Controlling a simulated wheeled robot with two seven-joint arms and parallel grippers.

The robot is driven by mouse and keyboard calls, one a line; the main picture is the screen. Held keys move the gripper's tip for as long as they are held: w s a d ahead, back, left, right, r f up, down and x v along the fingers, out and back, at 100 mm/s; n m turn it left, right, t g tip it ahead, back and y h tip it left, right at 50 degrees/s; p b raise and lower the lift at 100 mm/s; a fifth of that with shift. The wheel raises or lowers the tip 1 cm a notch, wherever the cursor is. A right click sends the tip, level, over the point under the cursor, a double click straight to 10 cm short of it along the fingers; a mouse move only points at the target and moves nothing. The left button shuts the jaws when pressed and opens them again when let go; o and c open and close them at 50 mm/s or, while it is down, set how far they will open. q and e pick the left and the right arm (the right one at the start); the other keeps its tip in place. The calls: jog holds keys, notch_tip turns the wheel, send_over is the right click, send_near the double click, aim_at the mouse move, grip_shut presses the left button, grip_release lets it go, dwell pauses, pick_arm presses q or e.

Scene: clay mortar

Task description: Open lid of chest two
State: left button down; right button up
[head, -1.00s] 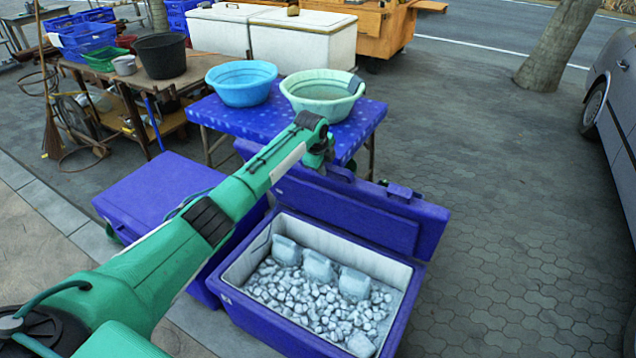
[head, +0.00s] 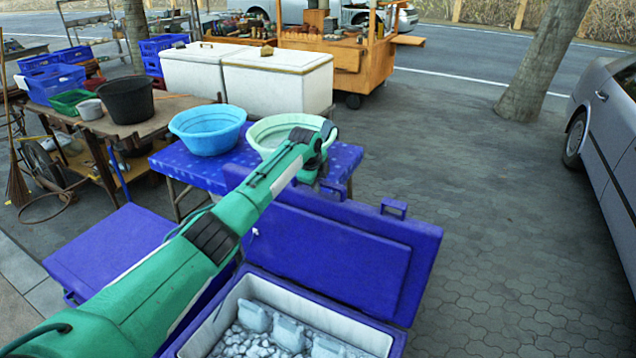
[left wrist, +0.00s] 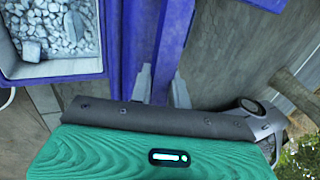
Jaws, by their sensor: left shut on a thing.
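An open blue chest (head: 390,341) with a white inner wall stands at the bottom centre of the head view. Its blue lid (head: 370,265) stands raised along the far side, with handles on its top edge; the right handle (head: 393,208) is free. My left gripper (head: 318,180) is at the left handle on that edge, partly hidden by my arm. In the left wrist view, my left gripper's grey fingertips (left wrist: 161,88) are shut on the blue lid (left wrist: 172,45), and the ice (left wrist: 52,28) shows in the chest at the upper left. My right gripper is out of view.
A closed blue chest (head: 110,245) stands to the left, partly behind my arm. Behind the lid is a blue table (head: 345,160) with a blue basin (head: 208,130) and a pale green basin (head: 270,130). The pavement to the right is clear up to a grey car (head: 610,125).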

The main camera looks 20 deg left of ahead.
pick_arm(q)
jog(key=shift+f, duration=0.15)
jog(key=c, duration=1.4)
grip_release()
jog(key=shift+w, duration=0.1)
jog(key=shift+r, duration=0.35)
jog(key=b+v, duration=0.2)
jog(key=v, duration=1.1)
jog(key=shift+b, duration=0.35)
